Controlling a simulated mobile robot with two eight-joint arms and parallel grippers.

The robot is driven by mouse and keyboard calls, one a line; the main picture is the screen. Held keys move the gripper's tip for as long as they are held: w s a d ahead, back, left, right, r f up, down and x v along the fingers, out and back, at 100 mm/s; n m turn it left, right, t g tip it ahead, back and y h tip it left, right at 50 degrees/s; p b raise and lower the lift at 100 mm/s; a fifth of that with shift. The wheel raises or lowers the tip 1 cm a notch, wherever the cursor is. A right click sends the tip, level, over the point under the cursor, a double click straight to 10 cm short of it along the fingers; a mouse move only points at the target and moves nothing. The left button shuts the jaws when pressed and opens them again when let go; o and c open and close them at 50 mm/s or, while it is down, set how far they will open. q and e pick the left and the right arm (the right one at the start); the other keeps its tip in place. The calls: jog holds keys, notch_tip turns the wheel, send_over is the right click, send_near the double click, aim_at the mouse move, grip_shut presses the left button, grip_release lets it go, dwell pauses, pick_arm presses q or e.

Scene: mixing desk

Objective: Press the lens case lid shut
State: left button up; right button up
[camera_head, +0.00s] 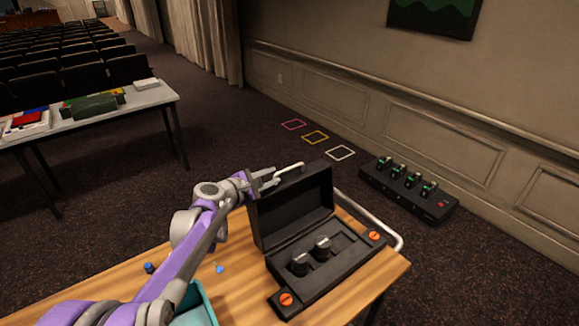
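The black lens case (325,273) stands on the wooden desk. Its lid (295,207) is up, standing roughly upright at the back of the case. Two dark lenses sit in the base, a left one (299,264) and a right one (323,247). My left gripper (270,178) is at the lid's upper left corner, with its fingers apart. I cannot tell whether they touch the lid. Nothing shows held in it. My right gripper is not in view.
Black blocks with orange knobs flank the case, at its front left (286,299) and right (374,236). Small blue pieces (149,268) and a teal object (197,304) are on the desk's left. A black box with several green-topped items (408,187) stands beyond, on the floor.

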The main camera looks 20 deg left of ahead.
aim_at(285, 170)
pick_arm(q)
jog(key=x, duration=0.8)
jog(key=shift+w+d+f+p, duration=0.15)
jog(key=shift+w+p, duration=0.15)
jog(key=shift+p, duration=0.05)
grip_shut()
dwell(0.9)
